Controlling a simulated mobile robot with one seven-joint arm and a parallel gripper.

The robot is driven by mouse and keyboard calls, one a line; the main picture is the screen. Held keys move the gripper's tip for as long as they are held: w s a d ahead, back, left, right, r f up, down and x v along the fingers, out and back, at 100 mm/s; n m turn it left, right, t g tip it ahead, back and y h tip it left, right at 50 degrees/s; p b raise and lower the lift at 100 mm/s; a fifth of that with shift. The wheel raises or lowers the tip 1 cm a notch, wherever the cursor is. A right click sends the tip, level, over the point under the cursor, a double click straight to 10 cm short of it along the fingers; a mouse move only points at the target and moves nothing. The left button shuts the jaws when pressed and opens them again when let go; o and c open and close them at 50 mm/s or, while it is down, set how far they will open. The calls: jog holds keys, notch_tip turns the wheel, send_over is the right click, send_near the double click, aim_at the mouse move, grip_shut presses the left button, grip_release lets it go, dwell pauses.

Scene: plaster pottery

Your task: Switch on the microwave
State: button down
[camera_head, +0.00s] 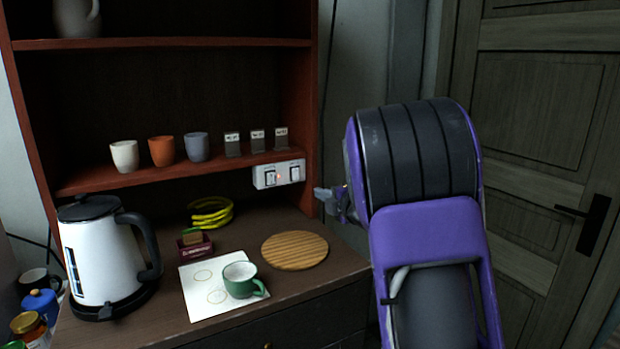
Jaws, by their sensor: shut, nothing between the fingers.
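No microwave shows in this view. A white switch box (279,174) with two rocker switches is fixed under the front edge of the shelf, at its right end. A small orange light glows between the two switches. The labels beside the switches are too small to read. My gripper (322,193) is shut and empty, just right of and slightly below the switch box, apart from it. My purple and black arm hides part of the wall and the door.
A white kettle (103,255), green mug (240,282) on a white sheet (200,304), round wooden board (294,250) and yellow coil (210,212) are on the counter. Cups and small label cards (257,141) stand on the shelf. A door (540,130) is at right.

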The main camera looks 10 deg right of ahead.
aim_at(296, 179)
jog(key=shift+w+d+m+t, duration=0.3)
jog(key=shift+w+d+m, duration=0.3)
jog(key=shift+w, duration=0.25)
jog(key=p+x, duration=0.2)
jog(key=x, duration=1.2)
jog(key=shift+f, duration=0.15)
